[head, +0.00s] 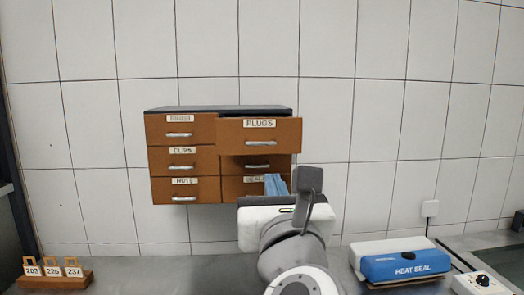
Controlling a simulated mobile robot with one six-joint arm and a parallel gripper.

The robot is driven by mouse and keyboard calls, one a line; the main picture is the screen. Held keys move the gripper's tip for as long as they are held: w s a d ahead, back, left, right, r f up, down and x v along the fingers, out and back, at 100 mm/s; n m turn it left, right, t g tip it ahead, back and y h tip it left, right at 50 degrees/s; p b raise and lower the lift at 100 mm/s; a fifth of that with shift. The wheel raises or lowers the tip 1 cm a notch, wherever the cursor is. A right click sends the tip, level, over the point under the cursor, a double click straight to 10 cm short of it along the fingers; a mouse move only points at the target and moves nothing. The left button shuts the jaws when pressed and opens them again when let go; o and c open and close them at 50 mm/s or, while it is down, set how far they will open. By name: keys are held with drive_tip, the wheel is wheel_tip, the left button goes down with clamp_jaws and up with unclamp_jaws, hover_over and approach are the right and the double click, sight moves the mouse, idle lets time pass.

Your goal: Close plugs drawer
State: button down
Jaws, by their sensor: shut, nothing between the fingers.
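The plugs drawer (283,134) is at the top right of a wooden drawer cabinet (205,109) on the tiled wall. It stands pulled out, its front ahead of the other drawers, with a dark gap behind its top edge. Its label reads PLUGS and it has a silver handle (260,142). My gripper (275,184) is below this drawer, in front of the bottom right drawer. Its blue fingers point up, look shut and hold nothing. They appear apart from the plugs drawer. My wrist hides the cabinet's lower right corner.
The left column has three drawers, the lowest labelled NUTS (185,190), all flush. A blue and white heat sealer (407,266) and a dial box (481,283) sit on the counter at right. A wooden rack with numbered tags (55,282) is at lower left.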

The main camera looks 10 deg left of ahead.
drive_tip(key=p, duration=0.3)
approach(263, 151)
wheel_tip(263, 151, up, 4)
drive_tip(key=w+a, duration=0.1)
drive_tip(key=w, duration=0.1)
drive_tip(key=shift+w+a+f, duration=0.2)
